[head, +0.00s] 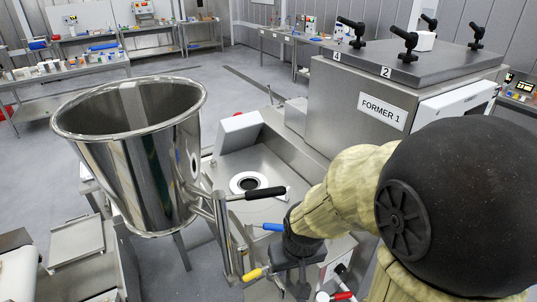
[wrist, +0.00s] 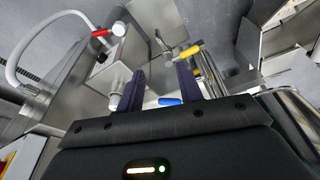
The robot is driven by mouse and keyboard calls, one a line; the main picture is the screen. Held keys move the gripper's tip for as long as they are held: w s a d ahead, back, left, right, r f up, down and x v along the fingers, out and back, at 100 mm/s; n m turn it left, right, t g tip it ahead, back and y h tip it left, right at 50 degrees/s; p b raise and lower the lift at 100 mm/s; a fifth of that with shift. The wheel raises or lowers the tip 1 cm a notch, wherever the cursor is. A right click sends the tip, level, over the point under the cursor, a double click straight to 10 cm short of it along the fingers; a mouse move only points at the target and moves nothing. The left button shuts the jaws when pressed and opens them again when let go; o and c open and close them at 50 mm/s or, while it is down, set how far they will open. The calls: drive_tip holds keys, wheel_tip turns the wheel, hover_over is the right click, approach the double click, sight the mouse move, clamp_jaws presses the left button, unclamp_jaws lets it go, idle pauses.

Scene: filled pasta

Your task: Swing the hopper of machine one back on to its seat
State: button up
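The hopper (head: 140,150), a large shiny steel cone, stands swung out to the left of machine one, labelled FORMER 1 (head: 383,111). Its round seat, a white ring with a dark hole (head: 248,183), lies bare on the machine's deck. A steel post beside the hopper carries a black handle (head: 265,193). My gripper (head: 300,280) hangs low right of the post. In the wrist view my gripper (wrist: 160,75) is open, with its two dark fingers apart. A blue handle (wrist: 170,101) shows between them; a yellow handle (wrist: 190,53) lies beyond. Neither is gripped.
A red-handled valve (wrist: 101,32) and a white hose (wrist: 22,70) are at the left in the wrist view. Black clamp knobs top the machine. Worktables (head: 70,85) stand at the back; grey floor lies between.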

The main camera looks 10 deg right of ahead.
drive_tip(key=o, duration=0.5)
drive_tip(key=shift+r, duration=0.2)
drive_tip(key=o, duration=0.7)
drive_tip(key=shift+w+r+m+p, duration=0.95)
drive_tip(key=shift+w+r, duration=0.1)
drive_tip(key=shift+w, duration=0.2)
drive_tip(key=w+r+m+g+p, duration=0.1)
drive_tip(key=w+r+m+p, duration=0.4)
drive_tip(key=w+r+m, duration=0.2)
drive_tip(key=w+r+m+g+p, duration=0.1)
drive_tip(key=w+r+m+p, duration=0.4)
drive_tip(key=w+m, duration=0.4)
drive_tip(key=shift+w+r+g, duration=0.3)
drive_tip(key=shift+w+r, duration=0.55)
drive_tip(key=shift+w, duration=0.25)
